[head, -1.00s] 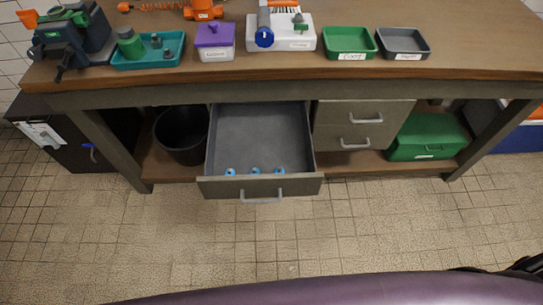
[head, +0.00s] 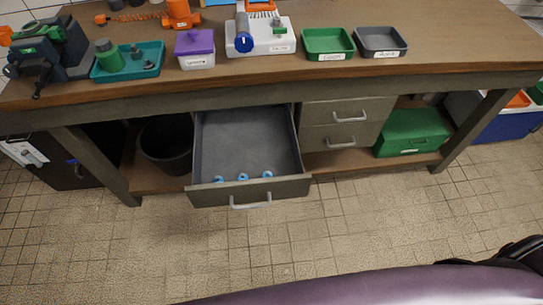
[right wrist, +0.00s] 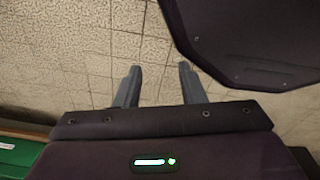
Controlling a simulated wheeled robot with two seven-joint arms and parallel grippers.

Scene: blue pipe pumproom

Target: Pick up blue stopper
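Several small blue stoppers lie in a row inside the open grey drawer (head: 247,135), near its front wall. One blue stopper (head: 243,177) is in the middle, one (head: 218,179) is to its left, and one (head: 267,174) is to its right. In the right wrist view my right gripper (right wrist: 158,72) is open, with two grey fingers apart and only floor tiles between them. It is away from the stoppers, which do not show in that view. My left gripper is not in view.
The workbench top (head: 420,68) carries a teal tray (head: 150,72), a purple-lidded box (head: 196,62), a green tray (head: 328,55) and a grey tray (head: 381,53). Below stand a black bin (head: 165,150) and a green box (head: 411,146). The tiled floor in front is clear.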

